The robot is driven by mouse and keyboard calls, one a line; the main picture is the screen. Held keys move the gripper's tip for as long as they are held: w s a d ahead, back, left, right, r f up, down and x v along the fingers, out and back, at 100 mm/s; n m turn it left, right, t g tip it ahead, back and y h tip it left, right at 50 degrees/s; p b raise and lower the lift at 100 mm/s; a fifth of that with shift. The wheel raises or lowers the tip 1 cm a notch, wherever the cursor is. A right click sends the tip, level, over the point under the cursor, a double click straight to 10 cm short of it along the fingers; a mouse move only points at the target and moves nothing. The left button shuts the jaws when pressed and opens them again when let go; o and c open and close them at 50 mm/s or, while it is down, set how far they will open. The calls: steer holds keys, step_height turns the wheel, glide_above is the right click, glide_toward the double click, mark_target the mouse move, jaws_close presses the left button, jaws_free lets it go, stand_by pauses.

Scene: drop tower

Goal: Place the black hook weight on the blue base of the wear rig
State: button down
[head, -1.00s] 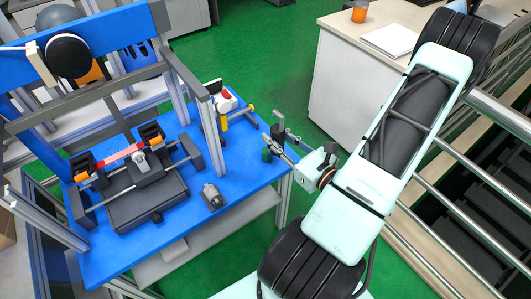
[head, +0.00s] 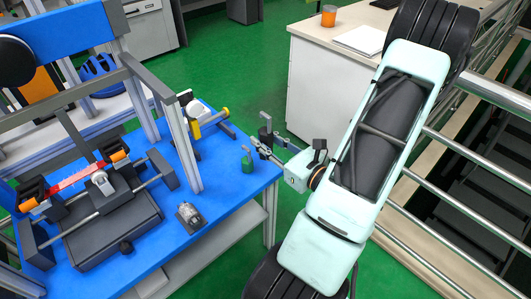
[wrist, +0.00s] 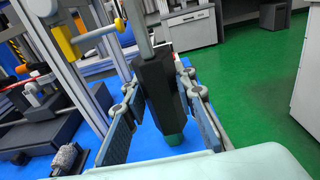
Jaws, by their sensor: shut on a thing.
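The black hook weight (wrist: 160,88) is a dark block with a grey stem rising from it. In the wrist view it sits between the two fingers of my gripper (wrist: 163,108), which is shut on it. In the head view my gripper (head: 262,147) holds the weight (head: 266,133) near the right edge of the blue base (head: 232,185). The blue base also shows behind the fingers in the wrist view (wrist: 110,148). I cannot tell the height of the weight above it.
A green hook weight (head: 247,163) stands near the base's right edge, partly hidden behind the black one in the wrist view. A grey cylindrical part (head: 191,216) and a dark sliding rig (head: 110,222) lie left. Grey posts (head: 183,150) rise close by. Blue surface in front is clear.

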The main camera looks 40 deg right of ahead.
steer(key=shift+w+d+f+b, duration=0.55)
steer(key=shift+w+d+f, duration=0.55)
steer(key=shift+f, duration=0.65)
steer(key=shift+w+d+f+b, duration=0.5)
steer(key=shift+w+d+f, duration=0.25)
steer(key=shift+w+f, duration=0.9)
steer(key=shift+w+d+f+b, duration=0.55)
steer(key=shift+w+d+f, duration=0.45)
steer(key=shift+f, duration=0.9)
steer(key=shift+a+f, duration=0.1)
steer(key=shift+f, duration=0.05)
steer(key=c, duration=1.6)
jaws_free()
steer(key=shift+f, duration=0.1)
